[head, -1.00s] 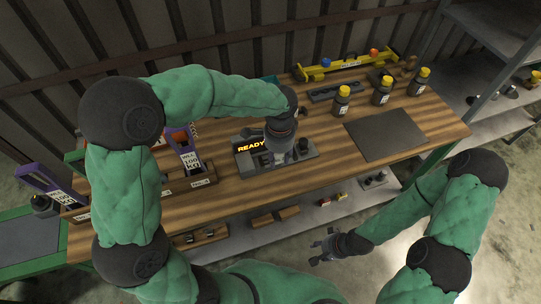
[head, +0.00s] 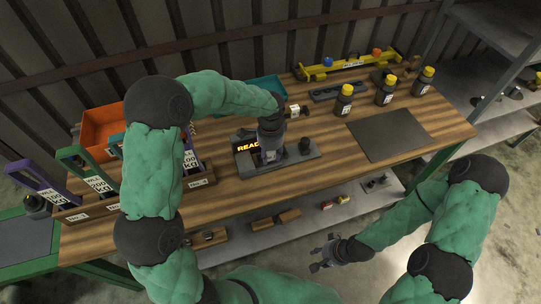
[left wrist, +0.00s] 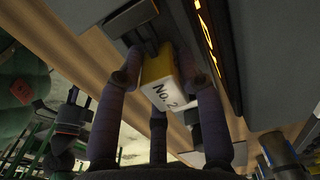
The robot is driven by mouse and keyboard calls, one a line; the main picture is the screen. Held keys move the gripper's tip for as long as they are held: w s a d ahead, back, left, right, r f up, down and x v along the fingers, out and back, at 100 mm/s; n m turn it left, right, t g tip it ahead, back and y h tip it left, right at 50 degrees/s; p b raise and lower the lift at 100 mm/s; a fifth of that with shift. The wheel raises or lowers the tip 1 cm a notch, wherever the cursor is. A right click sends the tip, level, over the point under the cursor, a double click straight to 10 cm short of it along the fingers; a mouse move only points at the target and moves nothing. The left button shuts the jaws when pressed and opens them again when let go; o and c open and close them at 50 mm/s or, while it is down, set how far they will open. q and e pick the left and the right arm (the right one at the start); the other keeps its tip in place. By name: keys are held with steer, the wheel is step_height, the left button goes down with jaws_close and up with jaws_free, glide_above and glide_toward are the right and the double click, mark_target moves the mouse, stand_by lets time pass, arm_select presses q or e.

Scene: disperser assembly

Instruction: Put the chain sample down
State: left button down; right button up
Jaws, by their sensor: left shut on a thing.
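My left gripper (head: 270,155) is over the grey device (head: 306,158) with the lit display (head: 246,147), whose word is partly hidden by the gripper. In the left wrist view its fingers (left wrist: 165,85) are shut around a yellow block with a white "No. 2" label (left wrist: 165,92), which I take to be the chain sample. A dark part shows just beyond the block; whether they touch I cannot tell. The lit display also shows beside them (left wrist: 207,35). In the head view the sample is hidden. My right gripper (head: 318,266) has its fingers spread, empty, in front of the bench.
A small white-labelled item (head: 294,111) lies behind the device. Yellow-capped bottles (head: 386,92) and a dark mat (head: 390,136) are to the right. A yellow rack (head: 350,66) stands at the back. An orange bin (head: 102,128) and labelled handled pieces (head: 88,178) are left.

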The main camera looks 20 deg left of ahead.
arm_select(q)
steer(key=shift+r, duration=0.15)
steer(key=shift+f, duration=0.4)
steer(key=shift+f, duration=0.1)
